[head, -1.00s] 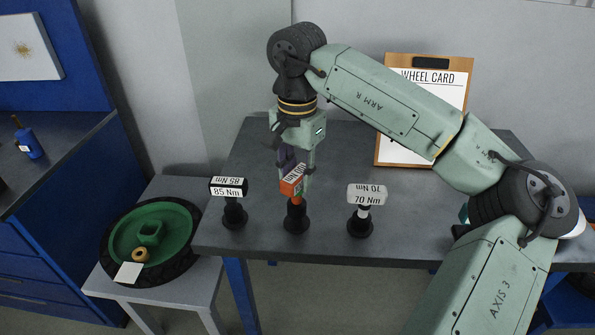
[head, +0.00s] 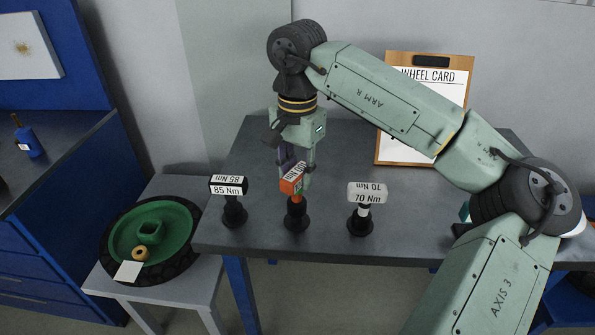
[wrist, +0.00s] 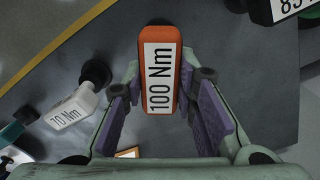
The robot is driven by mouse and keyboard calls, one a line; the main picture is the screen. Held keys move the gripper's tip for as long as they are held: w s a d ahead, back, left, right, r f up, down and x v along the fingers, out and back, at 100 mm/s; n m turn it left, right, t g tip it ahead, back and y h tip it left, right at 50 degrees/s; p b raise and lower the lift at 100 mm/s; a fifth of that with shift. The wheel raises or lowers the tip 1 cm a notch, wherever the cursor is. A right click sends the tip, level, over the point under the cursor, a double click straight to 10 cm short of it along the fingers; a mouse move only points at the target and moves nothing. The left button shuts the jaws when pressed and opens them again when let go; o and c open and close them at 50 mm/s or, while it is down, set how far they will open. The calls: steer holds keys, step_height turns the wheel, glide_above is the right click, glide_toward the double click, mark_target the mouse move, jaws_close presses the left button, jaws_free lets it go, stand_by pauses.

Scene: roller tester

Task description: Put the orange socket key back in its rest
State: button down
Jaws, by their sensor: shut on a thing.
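The orange socket key (head: 292,181), labelled 100 Nm, stands about upright at the middle black rest (head: 296,217) near the table's front edge. Its lower end meets the top of this rest; I cannot tell how deep it sits. My gripper (head: 293,167) points down from above and is shut on the key's head. In the wrist view the orange key (wrist: 160,75) lies between the purple pads of my gripper (wrist: 163,112), label facing the camera.
A black 85 Nm key (head: 229,186) stands in a rest to the left, a white 70 Nm key (head: 366,194) in one to the right. A clipboard (head: 395,140) leans behind. A green wheel (head: 172,232) lies on a low stand (head: 190,294) at left.

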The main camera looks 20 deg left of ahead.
steer(key=shift+f, duration=0.2)
steer(key=shift+f+b, duration=1.15)
steer(key=shift+f, duration=0.1)
steer(key=c, duration=1.2)
jaws_free()
